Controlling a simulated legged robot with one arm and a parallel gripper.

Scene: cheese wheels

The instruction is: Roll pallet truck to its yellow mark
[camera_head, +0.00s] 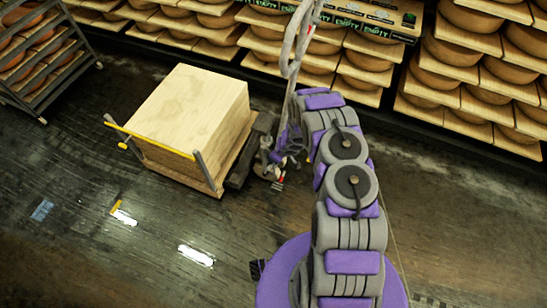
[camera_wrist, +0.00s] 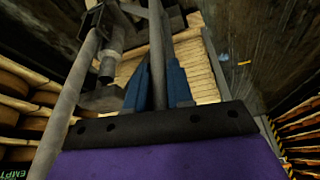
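The pallet truck carries a big pale wooden crate (camera_head: 190,110) and stands left of my arm in the head view. Its tall grey looped handle (camera_head: 291,55) rises at its right end. In the wrist view, the grey handle bar (camera_wrist: 157,45) runs between the two blue fingers of my gripper (camera_wrist: 158,75). The fingers lie close on both sides of the bar and look shut on it. In the head view the fingers are hard to make out. A small yellow mark (camera_head: 116,206) is on the floor to the lower left of the crate, apart from it. A yellow mark also shows in the wrist view (camera_wrist: 245,63).
Shelves of cheese wheels (camera_head: 470,80) line the back and right. A cheese rack (camera_head: 40,60) stands at the upper left. A yellow bar (camera_head: 155,141) runs along the crate's near left side. A blue patch (camera_head: 42,210) lies on the floor.

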